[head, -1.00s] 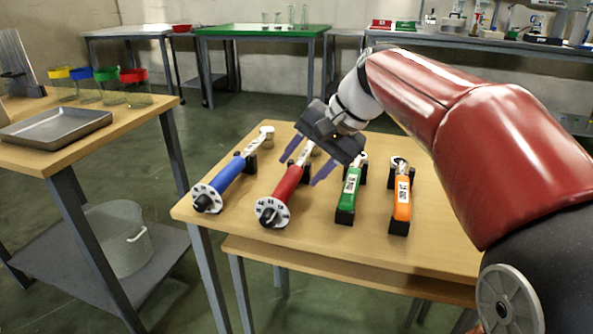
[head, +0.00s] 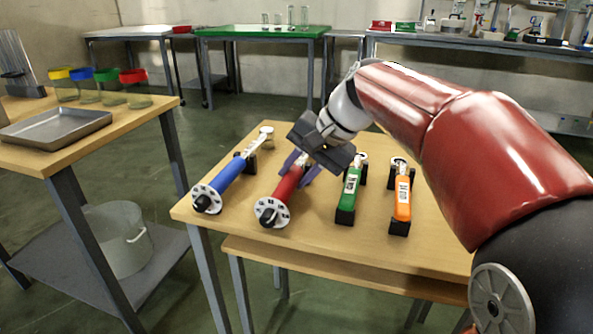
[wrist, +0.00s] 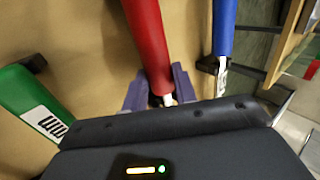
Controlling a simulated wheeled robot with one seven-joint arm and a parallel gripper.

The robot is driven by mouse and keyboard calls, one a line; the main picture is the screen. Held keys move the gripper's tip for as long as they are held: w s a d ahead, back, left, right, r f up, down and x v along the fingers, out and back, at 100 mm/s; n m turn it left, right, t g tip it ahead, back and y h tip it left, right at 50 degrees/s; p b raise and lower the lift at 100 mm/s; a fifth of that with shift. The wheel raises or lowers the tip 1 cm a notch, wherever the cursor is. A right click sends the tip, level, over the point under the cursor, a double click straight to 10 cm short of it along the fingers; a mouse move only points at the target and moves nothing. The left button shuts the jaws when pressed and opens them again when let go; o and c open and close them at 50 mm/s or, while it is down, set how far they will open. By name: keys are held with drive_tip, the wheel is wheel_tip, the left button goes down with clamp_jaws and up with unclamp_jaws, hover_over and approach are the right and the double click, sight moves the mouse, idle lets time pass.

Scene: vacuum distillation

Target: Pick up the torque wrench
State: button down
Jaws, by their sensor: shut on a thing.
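A torque wrench with a red handle (head: 286,186) lies on the wooden table with its round dial end toward the front. My gripper (head: 299,166) is over its upper part, with the purple fingers shut around the wrench near the top of the red handle. In the wrist view the red handle (wrist: 148,38) runs down between the purple fingers (wrist: 160,90). The wrench's head is hidden behind my gripper. The wrench still appears to be at table level.
A blue-handled wrench (head: 226,175) lies to the left. A side table with a metal tray (head: 55,128) stands at the left.

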drive_tip(key=shift+r, duration=0.2)
wheel_tip(320, 180, up, 20)
drive_tip(key=p, duration=0.3)
idle(0.3)
drive_tip(key=shift+f, duration=0.1)
drive_tip(key=c, duration=1.8)
unclamp_jaws()
clamp_jaws()
drive_tip(key=shift+a, duration=0.1)
